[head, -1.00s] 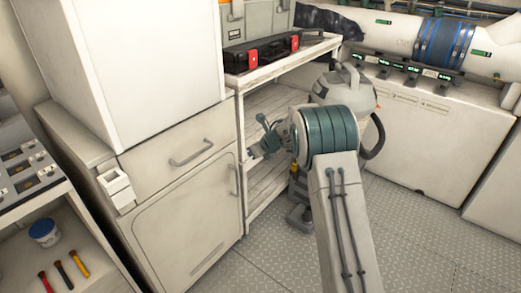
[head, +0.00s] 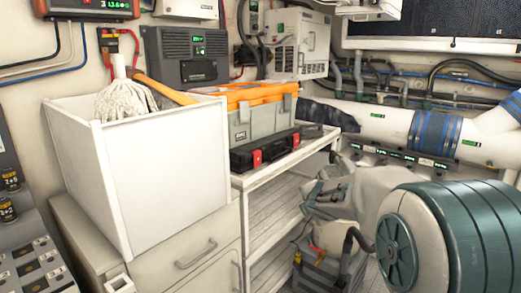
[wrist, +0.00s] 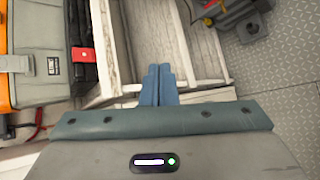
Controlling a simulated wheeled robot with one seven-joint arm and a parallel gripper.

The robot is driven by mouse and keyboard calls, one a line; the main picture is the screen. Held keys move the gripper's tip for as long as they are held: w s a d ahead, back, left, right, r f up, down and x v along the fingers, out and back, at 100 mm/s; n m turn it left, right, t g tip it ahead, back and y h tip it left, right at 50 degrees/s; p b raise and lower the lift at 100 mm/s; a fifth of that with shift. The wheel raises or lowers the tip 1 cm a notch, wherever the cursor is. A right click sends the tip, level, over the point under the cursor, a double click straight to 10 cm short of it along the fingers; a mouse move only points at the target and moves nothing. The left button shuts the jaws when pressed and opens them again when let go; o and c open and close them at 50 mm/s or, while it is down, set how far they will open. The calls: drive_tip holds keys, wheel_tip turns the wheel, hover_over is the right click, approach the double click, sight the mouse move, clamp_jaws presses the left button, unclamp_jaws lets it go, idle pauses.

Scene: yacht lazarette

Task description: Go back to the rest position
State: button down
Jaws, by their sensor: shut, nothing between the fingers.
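My gripper (wrist: 158,72) shows in the wrist view with its two blue-grey fingers together and nothing between them. It is over the white slatted shelf unit (wrist: 205,70), apart from anything I can make out. In the head view a large teal joint of my arm fills the lower right. The far end of my arm is hard to make out there against the grey things behind it.
A grey toolbox with an orange lid (head: 262,118) and a black case with red latches (head: 262,152) sit on the shelf unit's top. Left of them a white bin (head: 160,185) holding a mop (head: 122,100) stands on a cabinet. Metal floor (wrist: 285,40) shows at right.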

drive_tip(key=s+d+r+m+g+h+p, duration=0.1)
drive_tip(key=s+d+r+m+g+p, duration=0.15)
drive_tip(key=s+m, duration=0.55)
drive_tip(key=s+d+r+m+g+h+p, duration=0.1)
drive_tip(key=s+d+r+m+g+p, duration=0.15)
drive_tip(key=s+m, duration=0.55)
drive_tip(key=s+a+m+g+y+p, duration=0.1)
drive_tip(key=s+a+m+p, duration=0.1)
drive_tip(key=s, duration=0.7)
drive_tip(key=s+a+m+g+y+p, duration=0.1)
drive_tip(key=s+a+m+g+p, duration=0.1)
drive_tip(key=s+m, duration=0.3)
drive_tip(key=s+a, duration=0.1)
drive_tip(key=s, duration=0.3)
drive_tip(key=shift+s+f+y, duration=0.25)
drive_tip(key=shift+s+y, duration=0.05)
drive_tip(key=shift+y, duration=0.1)
